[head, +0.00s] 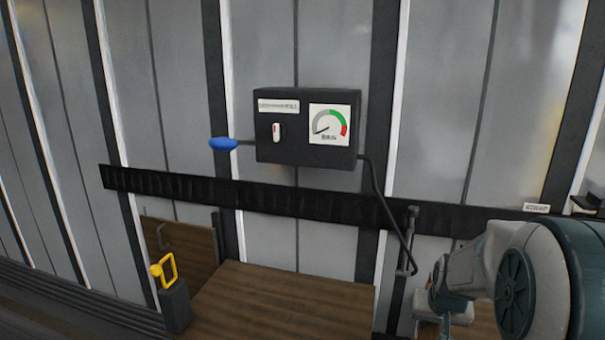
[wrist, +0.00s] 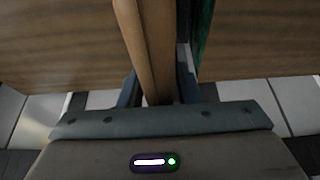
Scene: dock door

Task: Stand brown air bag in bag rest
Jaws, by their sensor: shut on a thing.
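In the wrist view my gripper (wrist: 158,92) is shut on a brown, upright, narrow thing, seen edge-on, which I take as the brown air bag (wrist: 146,40). It stands up between the two dark blue fingers and runs out of the top of the picture. A dark green thing (wrist: 203,30) shows just right of it; whether they touch I cannot tell. In the head view my arm is at the lower right, and its gripper and the bag are not clearly seen. I cannot pick out the bag rest in either view.
Wood-grain surfaces (wrist: 60,45) lie on both sides of the bag. The head view shows a wooden box top (head: 285,300), a yellow handle (head: 167,270) on a dark post, and a black gauge box (head: 307,128) with a blue-ended lever (head: 223,144) on the ribbed wall.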

